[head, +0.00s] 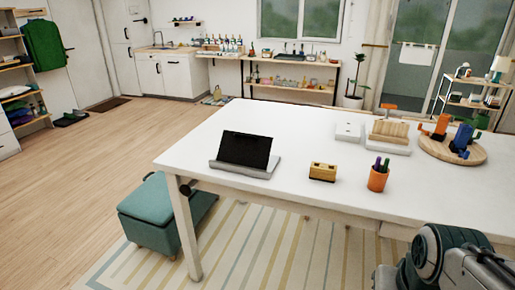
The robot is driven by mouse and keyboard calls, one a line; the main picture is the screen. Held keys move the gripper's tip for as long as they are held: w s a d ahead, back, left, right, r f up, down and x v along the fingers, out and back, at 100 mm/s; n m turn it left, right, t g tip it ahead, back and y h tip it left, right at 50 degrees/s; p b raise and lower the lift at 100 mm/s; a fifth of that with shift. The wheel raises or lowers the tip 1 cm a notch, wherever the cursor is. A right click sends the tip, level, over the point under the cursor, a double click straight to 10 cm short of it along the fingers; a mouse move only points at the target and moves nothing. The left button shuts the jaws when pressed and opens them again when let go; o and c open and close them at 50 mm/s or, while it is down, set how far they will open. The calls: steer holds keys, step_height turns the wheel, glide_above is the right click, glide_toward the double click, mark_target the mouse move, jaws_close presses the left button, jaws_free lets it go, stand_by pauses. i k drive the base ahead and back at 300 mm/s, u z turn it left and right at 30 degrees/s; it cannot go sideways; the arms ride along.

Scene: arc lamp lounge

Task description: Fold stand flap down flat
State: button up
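The stand (232,168) rests on the white table near its front left corner. It has a low light-grey base with a front ledge. A dark rectangular flap (246,149) stands up from the base, leaning backward. I cannot tell whether the dark panel is the bare flap or something resting on it, and its hinge is hidden. Part of my grey arm shows at the bottom right, well to the right of the stand and apart from it. My gripper is not visible in this view.
On the white table (300,135), a yellow block (323,172) and an orange pen cup (378,180) stand right of the stand. Wooden boards (389,131) and a round tray (436,153) lie farther back. A teal ottoman (158,209) is at the table's left end.

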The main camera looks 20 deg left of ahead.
mark_target(242, 149)
steer(key=u, duration=0.1)
steer(key=i, duration=1.65)
steer(key=u, duration=0.5)
